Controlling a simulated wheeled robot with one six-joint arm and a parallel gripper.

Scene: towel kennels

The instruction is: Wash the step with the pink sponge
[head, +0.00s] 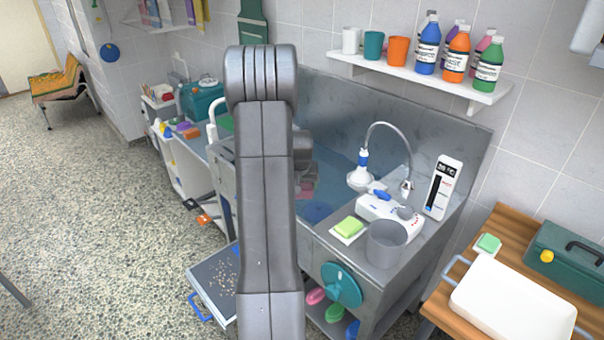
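The step (212,283) stands on the floor left of the tub, partly hidden behind my arm. Its dark grey top is scattered with pale crumbs, and a blue handle (201,308) shows at its front. A pink oval (316,296), possibly the pink sponge, lies on the low shelf under the tub, beside a green oval (334,313) and a blue one (352,330). A dull pinkish shape (308,181) shows in the tub just right of my arm; I cannot tell what it is. My grey arm rises through the middle of the view. My gripper cannot be made out.
The steel tub (370,300) has a teal disc (341,285) on its front. A white tray (512,306) sits on a wooden table at right. Speckled floor at left is open.

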